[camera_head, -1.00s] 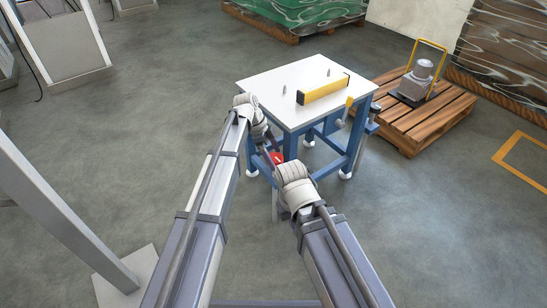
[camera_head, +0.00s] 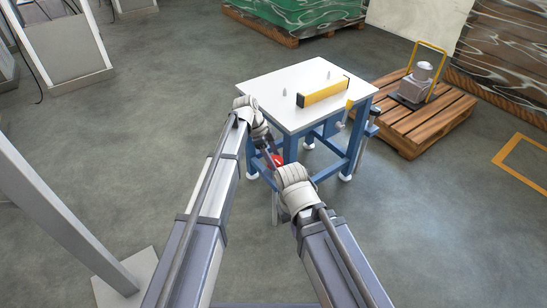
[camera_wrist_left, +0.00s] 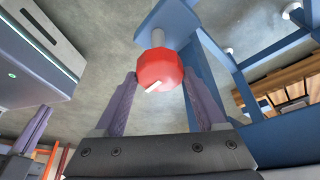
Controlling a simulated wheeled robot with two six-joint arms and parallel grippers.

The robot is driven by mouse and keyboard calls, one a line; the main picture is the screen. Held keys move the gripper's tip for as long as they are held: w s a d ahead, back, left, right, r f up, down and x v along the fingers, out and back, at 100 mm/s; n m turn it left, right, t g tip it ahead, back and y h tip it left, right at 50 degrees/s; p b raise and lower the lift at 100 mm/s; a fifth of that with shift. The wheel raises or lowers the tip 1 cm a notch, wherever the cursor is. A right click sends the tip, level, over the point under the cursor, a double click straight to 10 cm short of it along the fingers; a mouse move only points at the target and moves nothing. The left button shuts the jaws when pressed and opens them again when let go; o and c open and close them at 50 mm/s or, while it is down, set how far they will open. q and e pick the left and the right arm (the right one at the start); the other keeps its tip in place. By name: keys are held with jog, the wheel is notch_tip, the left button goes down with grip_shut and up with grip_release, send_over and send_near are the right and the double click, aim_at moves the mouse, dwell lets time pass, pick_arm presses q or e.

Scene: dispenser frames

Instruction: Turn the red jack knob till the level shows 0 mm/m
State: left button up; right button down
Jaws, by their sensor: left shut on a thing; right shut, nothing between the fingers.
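The red jack knob (camera_head: 276,160) is at the table's near left leg, mostly hidden by my arms. In the left wrist view the red faceted knob (camera_wrist_left: 160,70) with a white mark sits on a pale stem. My left gripper (camera_wrist_left: 161,88) is shut on it, one purple finger on each side. My right gripper (camera_wrist_left: 34,127) shows at the left of that view, shut and empty, apart from the knob. The yellow level (camera_head: 323,92) lies on the white table top (camera_head: 282,79); its reading cannot be made out.
Two small grey pegs stand on the table top near the level. A wooden pallet (camera_head: 440,122) with a grey machine (camera_head: 416,82) stands to the right of the table. A grey post (camera_head: 65,215) is at the left. Floor between is clear.

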pick_arm(q)
jog(key=n, duration=0.1)
jog(key=n+t, duration=0.1)
jog(key=n, duration=0.2)
jog(key=shift+s+n+t, duration=0.3)
jog(key=shift+n+t, duration=0.1)
jog(key=n+t, duration=0.1)
jog(key=n, duration=0.1)
jog(key=n+t+y, duration=0.1)
jog(key=n, duration=0.2)
jog(key=shift+s, duration=0.1)
jog(key=n+y, duration=0.1)
jog(key=n, duration=0.1)
jog(key=n+t, duration=0.1)
jog(key=n, duration=0.2)
jog(key=shift+d+y, duration=0.2)
jog(key=shift+y, duration=0.2)
jog(key=n+y, duration=0.1)
jog(key=n, duration=0.3)
jog(key=shift+d+n+y, duration=0.1)
jog(key=shift+n+y, duration=0.2)
jog(key=shift+y, duration=0.1)
jog(key=shift+n, duration=0.3)
jog(key=o, duration=1.3)
